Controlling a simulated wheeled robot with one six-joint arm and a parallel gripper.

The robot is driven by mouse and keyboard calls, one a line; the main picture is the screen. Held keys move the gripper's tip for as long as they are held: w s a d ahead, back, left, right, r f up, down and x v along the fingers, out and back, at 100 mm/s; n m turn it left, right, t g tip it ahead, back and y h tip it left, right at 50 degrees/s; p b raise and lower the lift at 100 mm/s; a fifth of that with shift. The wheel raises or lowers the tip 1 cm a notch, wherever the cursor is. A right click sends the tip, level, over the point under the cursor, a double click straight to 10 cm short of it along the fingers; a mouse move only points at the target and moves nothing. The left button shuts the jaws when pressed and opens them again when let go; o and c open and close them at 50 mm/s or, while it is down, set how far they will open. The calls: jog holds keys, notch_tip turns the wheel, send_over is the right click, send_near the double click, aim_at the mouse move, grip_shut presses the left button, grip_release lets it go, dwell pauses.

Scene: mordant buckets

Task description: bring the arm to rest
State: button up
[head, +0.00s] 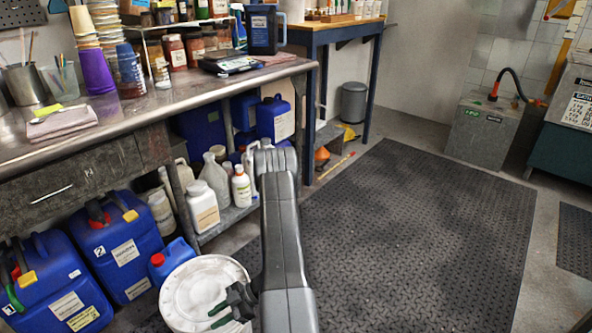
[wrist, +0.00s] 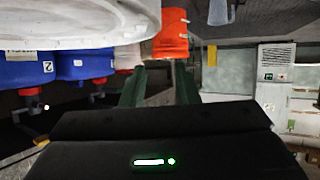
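My gripper (head: 220,315) is at the bottom of the head view, beside or in front of a white round bucket lid (head: 190,285). Its dark green fingers also show in the wrist view (wrist: 160,78), spread apart with a gap between them and nothing held. My grey arm reaches down the middle of the head view. A white rounded rim (wrist: 70,20) fills the top left of the wrist view, close to the fingers. I cannot tell whether the gripper touches the bucket.
Blue canisters (head: 118,245) stand at the left by the steel bench (head: 170,105). White bottles (head: 202,205) sit on its lower shelf. A black floor mat (head: 410,225) lies clear to the right. A grey box (head: 485,130) stands at the back right.

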notch_tip(320, 180, up, 7)
jog(key=w+m+t+p, duration=0.2)
jog(key=w+p, duration=0.1)
jog(key=p, duration=0.1)
jog(key=shift+a+f+y+p, duration=0.2)
jog(key=shift+y+p, duration=0.1)
jog(key=shift+y, duration=0.1)
